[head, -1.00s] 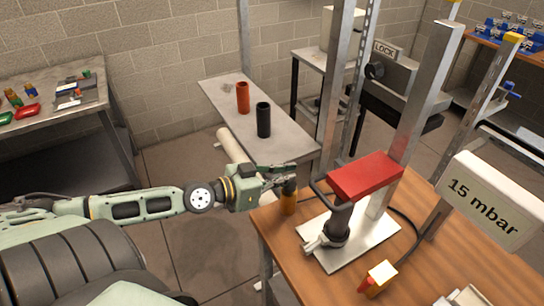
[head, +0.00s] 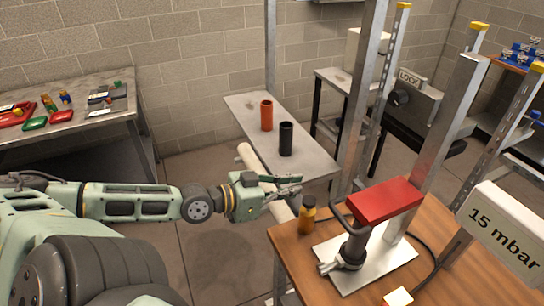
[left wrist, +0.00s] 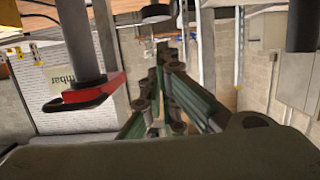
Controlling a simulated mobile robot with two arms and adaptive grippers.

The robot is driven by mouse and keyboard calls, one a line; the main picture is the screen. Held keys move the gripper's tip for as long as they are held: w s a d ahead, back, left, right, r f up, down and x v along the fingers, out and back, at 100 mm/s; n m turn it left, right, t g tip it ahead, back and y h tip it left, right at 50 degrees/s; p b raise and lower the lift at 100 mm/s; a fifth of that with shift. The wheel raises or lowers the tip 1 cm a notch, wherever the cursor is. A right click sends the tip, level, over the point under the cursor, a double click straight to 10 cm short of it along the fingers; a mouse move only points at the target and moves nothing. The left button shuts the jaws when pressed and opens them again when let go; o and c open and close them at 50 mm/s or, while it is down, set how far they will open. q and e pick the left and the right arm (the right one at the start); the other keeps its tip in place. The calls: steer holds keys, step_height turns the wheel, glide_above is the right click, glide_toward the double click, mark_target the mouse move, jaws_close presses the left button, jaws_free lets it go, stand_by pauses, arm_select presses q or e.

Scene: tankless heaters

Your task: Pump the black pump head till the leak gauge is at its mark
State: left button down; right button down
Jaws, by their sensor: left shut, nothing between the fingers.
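A hand pump with a dark grey barrel (head: 352,250) stands upright on a pale metal plate (head: 398,256) in the head view. A black bent handle (head: 342,214) and a red block (head: 386,201) are at its top. A white sign reading "15 mbar" (head: 500,230) is at the right; no needle or mark is clear. My left gripper (head: 296,184) is shut and empty, left of the pump and apart from it, above the table's far-left corner. In the left wrist view its green fingers (left wrist: 166,58) are close together. My right gripper is out of view.
An amber bottle with a black cap (head: 307,217) stands on the wooden table (head: 300,262), close to my left gripper. Metal posts (head: 448,120) rise beside the pump. An orange cylinder (head: 266,115) and a black cylinder (head: 286,139) stand on a grey bench (head: 312,160) behind.

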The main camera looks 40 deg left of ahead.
arm_select(q)
steer(key=shift+p+v, duration=1.75)
steer(key=shift+v, duration=0.9)
